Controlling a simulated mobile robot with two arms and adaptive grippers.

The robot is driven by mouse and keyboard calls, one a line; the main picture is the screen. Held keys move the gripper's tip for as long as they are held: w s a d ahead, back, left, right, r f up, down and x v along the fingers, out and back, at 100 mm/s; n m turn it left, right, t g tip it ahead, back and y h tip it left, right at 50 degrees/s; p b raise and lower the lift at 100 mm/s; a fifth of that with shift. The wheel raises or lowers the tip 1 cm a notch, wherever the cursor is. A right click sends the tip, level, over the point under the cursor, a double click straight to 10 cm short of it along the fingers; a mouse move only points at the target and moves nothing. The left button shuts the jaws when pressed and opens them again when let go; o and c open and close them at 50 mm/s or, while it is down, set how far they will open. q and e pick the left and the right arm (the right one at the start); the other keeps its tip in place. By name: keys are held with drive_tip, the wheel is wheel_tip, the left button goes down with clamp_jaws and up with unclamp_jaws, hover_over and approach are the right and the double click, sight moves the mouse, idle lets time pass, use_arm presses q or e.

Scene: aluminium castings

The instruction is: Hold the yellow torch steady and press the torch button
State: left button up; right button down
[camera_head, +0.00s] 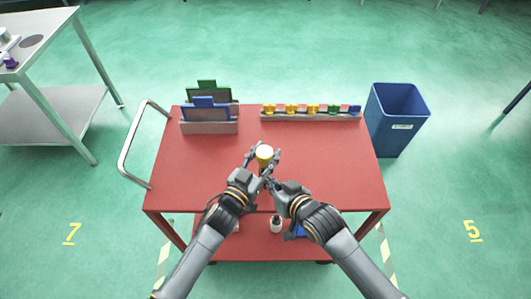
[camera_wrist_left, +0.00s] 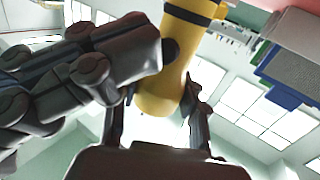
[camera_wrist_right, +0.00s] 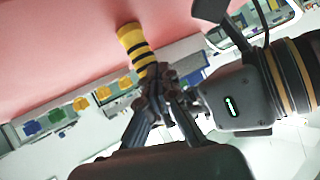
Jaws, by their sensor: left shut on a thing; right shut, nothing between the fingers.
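The yellow torch (camera_head: 264,151) is held upright above the front middle of the red cart. My left gripper (camera_head: 263,160) is shut on it, with a finger on either side. In the left wrist view the torch (camera_wrist_left: 160,92) shows its yellow body and a black band, with a dark round spot, perhaps the button, on its side. My right gripper (camera_head: 268,183) is shut and empty, close beside the torch. Its fingers reach that spot in the left wrist view; I cannot tell whether they touch. In the right wrist view the torch's black-banded end (camera_wrist_right: 134,40) shows beyond my fingertips.
The red cart top (camera_head: 200,165) is mostly clear. At its back stand a rack with green and blue panels (camera_head: 205,112) and a rail of small yellow, green and blue pieces (camera_head: 312,116). A blue bin (camera_head: 400,110) stands right, a grey table (camera_head: 45,55) left.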

idle(0.4)
drive_tip(key=shift+w, duration=0.45)
idle(0.3)
drive_tip(key=shift+s, duration=0.45)
drive_tip(key=shift+s, duration=0.1)
use_arm(q)
clamp_jaws()
use_arm(e)
drive_tip(key=s, duration=0.5)
drive_tip(key=shift+s+a, duration=0.2)
drive_tip(key=shift+s, duration=0.2)
